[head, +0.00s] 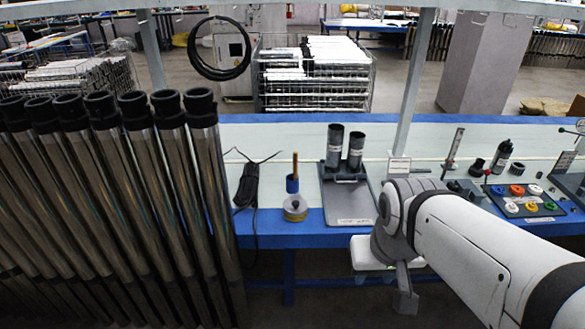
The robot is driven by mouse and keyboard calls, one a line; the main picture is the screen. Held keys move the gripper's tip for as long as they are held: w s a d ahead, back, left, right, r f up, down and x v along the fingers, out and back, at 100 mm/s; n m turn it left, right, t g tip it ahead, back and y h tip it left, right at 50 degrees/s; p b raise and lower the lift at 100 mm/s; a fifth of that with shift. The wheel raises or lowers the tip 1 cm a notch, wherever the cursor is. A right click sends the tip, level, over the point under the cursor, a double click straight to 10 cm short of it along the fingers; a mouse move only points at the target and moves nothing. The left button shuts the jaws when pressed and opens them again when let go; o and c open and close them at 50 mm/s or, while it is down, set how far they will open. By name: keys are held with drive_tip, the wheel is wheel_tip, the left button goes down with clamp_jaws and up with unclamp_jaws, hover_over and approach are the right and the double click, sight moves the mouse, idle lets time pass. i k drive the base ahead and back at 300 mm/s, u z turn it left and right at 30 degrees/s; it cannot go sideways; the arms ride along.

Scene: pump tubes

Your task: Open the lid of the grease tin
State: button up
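The grease tin (295,212) is a small round tin with a grey top and a yellowish side. It stands near the front edge of the blue-edged workbench, left of the middle. Its grey lid (294,203) appears to be on it. My arm comes in from the lower right. My gripper (404,298) seems to be the grey part hanging below the arm's end, in front of the bench and well right of the tin. Its fingers are too unclear to tell whether they are open or shut.
A blue cup with a wooden handle (293,178) stands just behind the tin. A black tool with cables (247,186) lies left of it. A grey tray (348,212) with two dark cylinders is to its right. Several tall metal tubes (110,200) fill the left side.

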sight(295, 205)
drive_tip(key=z, duration=0.25)
drive_tip(key=i, duration=1.3)
drive_tip(key=u, duration=0.3)
